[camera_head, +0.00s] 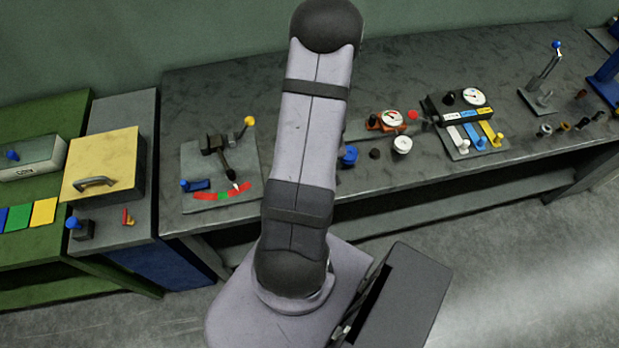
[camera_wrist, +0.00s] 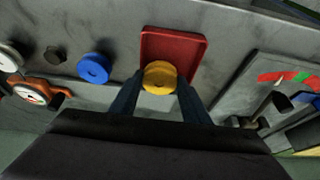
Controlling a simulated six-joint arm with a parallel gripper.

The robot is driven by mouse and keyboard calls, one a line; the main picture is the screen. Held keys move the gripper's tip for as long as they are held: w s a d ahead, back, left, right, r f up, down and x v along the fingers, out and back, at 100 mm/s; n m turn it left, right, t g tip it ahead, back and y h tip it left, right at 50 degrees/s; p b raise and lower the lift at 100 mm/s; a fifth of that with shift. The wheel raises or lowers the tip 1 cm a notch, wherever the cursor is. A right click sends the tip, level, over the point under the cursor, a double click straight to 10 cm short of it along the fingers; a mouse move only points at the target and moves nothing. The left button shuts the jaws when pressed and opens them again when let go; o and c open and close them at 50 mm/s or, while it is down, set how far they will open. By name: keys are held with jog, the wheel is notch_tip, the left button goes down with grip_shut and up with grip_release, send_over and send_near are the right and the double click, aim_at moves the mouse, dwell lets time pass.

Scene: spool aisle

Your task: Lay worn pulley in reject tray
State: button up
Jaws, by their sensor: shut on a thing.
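The red reject tray (camera_wrist: 173,41) shows just beyond the pulley, which overlaps the tray's near part in the picture. I cannot tell whether the pulley touches the tray floor. In the head view my arm hides the gripper, the yellow pulley and the tray.
A blue pulley (camera_wrist: 94,68) lies left of the tray, with a dark nut-like piece (camera_wrist: 55,56) and a white spool (camera_head: 402,145) beyond. An orange gauge (camera_head: 386,120) is near them. A lever plate (camera_head: 205,155) stands on the tray's other side.

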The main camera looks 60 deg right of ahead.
jog(key=shift+f+b, duration=0.45)
jog(key=shift+f, duration=0.3)
jog(key=o, duration=1.1)
jog(key=shift+r, duration=0.1)
jog(key=p+v, duration=0.2)
jog(key=v, duration=0.5)
jog(key=shift+r, duration=0.1)
